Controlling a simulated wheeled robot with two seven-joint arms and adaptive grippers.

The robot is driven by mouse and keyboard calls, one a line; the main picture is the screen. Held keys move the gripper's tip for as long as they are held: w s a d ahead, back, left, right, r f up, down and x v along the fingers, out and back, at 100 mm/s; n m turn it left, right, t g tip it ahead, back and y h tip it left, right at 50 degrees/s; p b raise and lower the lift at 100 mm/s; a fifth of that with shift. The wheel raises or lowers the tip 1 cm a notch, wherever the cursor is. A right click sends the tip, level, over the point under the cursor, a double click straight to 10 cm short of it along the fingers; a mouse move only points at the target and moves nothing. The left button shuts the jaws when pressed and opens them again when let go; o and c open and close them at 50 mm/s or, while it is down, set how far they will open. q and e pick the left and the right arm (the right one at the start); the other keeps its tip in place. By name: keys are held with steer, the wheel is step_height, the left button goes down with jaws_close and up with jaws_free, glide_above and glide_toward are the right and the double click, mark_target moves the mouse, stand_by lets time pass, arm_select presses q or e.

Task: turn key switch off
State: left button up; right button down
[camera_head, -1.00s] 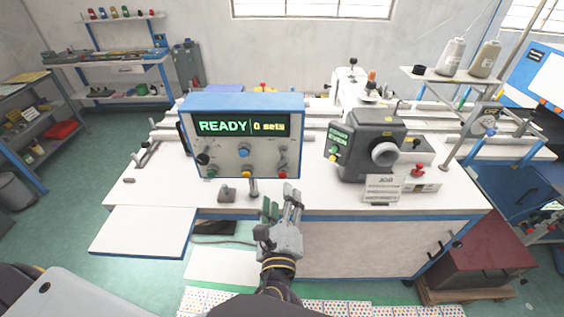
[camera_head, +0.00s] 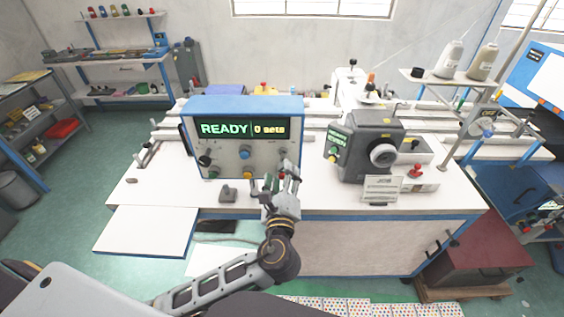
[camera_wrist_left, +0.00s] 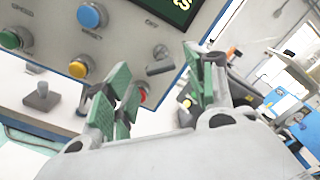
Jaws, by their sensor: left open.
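The control box (camera_head: 242,105) has a blue top, a grey face and a screen that reads READY and 0 sets. Its key switch (camera_head: 283,153) is on the right of the face, and in the left wrist view the key switch (camera_wrist_left: 160,60) shows by the OFF label. My left gripper (camera_head: 277,182) is open and empty, in front of the lower right of the box. In the left wrist view its green-padded fingers (camera_wrist_left: 157,88) are spread either side of the key switch's column, apart from it. My right gripper is not in view.
Blue (camera_wrist_left: 92,15), yellow (camera_wrist_left: 78,69) and red (camera_wrist_left: 142,93) buttons are near the key switch. A small grey knob block (camera_head: 228,194) stands on the white table (camera_head: 140,185). The dark machine head (camera_head: 362,145) and a JOG sign (camera_head: 381,189) are to the right.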

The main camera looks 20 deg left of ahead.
mark_target(282, 169)
arm_select(q)
steer(key=shift+p+x, duration=0.55)
steer(key=shift+x, duration=2)
steer(key=c, duration=1)
steer(key=shift+c, duration=0.2)
